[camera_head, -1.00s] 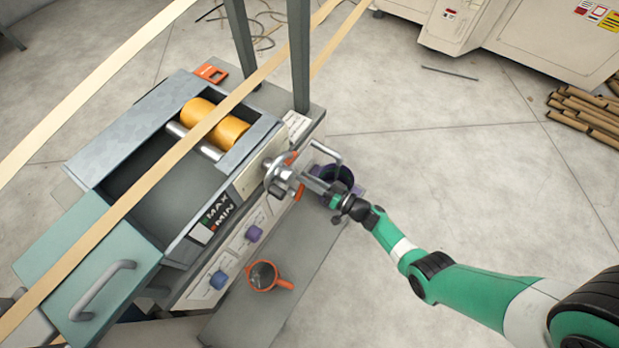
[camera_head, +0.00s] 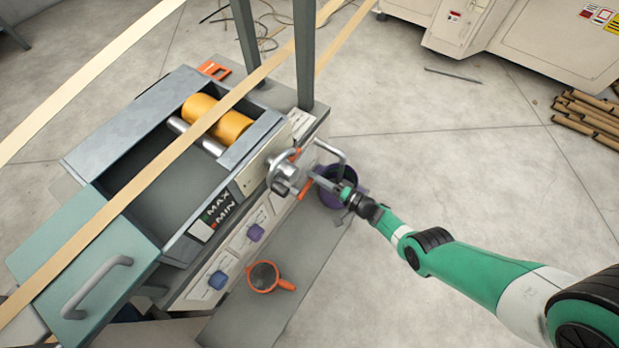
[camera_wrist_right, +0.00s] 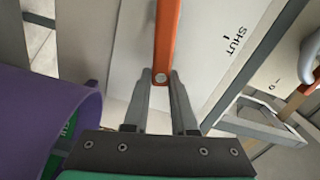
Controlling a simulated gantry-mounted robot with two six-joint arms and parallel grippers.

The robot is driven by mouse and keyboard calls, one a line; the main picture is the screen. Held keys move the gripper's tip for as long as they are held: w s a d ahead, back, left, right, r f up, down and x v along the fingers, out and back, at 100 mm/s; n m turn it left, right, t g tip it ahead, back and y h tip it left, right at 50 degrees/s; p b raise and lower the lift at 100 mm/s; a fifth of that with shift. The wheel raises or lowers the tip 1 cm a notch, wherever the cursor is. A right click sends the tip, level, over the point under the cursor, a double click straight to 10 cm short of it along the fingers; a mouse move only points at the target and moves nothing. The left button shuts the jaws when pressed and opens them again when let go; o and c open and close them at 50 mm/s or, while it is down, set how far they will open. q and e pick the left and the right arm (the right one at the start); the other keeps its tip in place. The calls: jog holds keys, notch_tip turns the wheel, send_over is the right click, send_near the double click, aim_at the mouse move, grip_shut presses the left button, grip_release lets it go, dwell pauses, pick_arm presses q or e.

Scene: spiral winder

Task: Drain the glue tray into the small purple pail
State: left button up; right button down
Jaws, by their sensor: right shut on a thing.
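The glue tray (camera_head: 115,135) is a grey open trough on the machine at the left, with a strip of material crossing above it. A silver valve (camera_head: 284,174) sits on its right side panel. My right gripper (camera_head: 316,180) is at the valve. In the right wrist view, its fingers (camera_wrist_right: 160,80) are shut on the end of an orange lever (camera_wrist_right: 167,40), beside a panel marked SHUT. The small purple pail (camera_head: 335,203) stands below the bent metal spout, partly hidden by the gripper; it also shows at left in the right wrist view (camera_wrist_right: 40,115). My left gripper is out of view.
An orange cup with a handle (camera_head: 264,277) rests on the grey shelf (camera_head: 300,255) below the machine. Blue and purple knobs sit on the side panel. A teal lid with a handle (camera_head: 85,265) is at the lower left. The floor at right is mostly clear.

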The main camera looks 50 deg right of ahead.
dwell(0.4)
jog(key=c, duration=0.7)
grip_release()
jog(key=shift+s+d+p, duration=0.15)
jog(key=shift+s+p, duration=0.45)
jog(key=shift+s, duration=1.35)
jog(key=shift+s+d+p, duration=0.15)
jog(key=shift+s+p, duration=0.5)
jog(key=shift+s, duration=1.25)
jog(key=shift+s+d+p, duration=0.15)
jog(key=shift+s+p, duration=0.45)
jog(key=shift+s, duration=1.35)
